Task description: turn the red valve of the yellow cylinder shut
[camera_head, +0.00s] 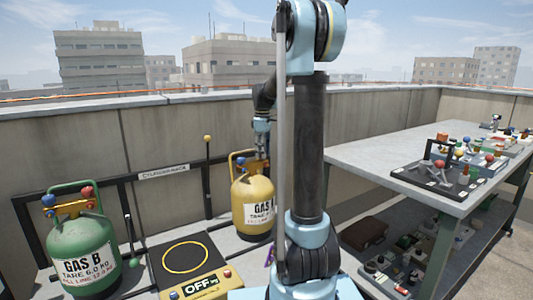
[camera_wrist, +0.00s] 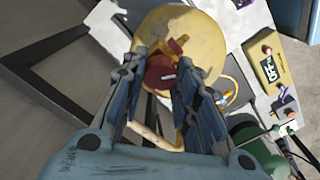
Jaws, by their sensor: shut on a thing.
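The yellow cylinder (camera_head: 254,205), labelled GAS A, stands upright by the wall, left of my arm. It also shows in the wrist view (camera_wrist: 205,35). Its red valve (camera_wrist: 160,74) sits on top, between my fingers in the wrist view. My gripper (camera_head: 261,153) points down over the cylinder's top and is shut on the red valve; both fingers also show in the wrist view (camera_wrist: 163,80). In the head view the valve is hidden behind the gripper.
The green cylinder (camera_head: 80,245), labelled GAS B, stands at the left. A scale with a yellow ring (camera_head: 186,257) and an OFF box (camera_head: 200,287) lie between the cylinders. A thin post with a yellow knob (camera_head: 208,139) rises near the wall. A workbench (camera_head: 375,158) stands at right.

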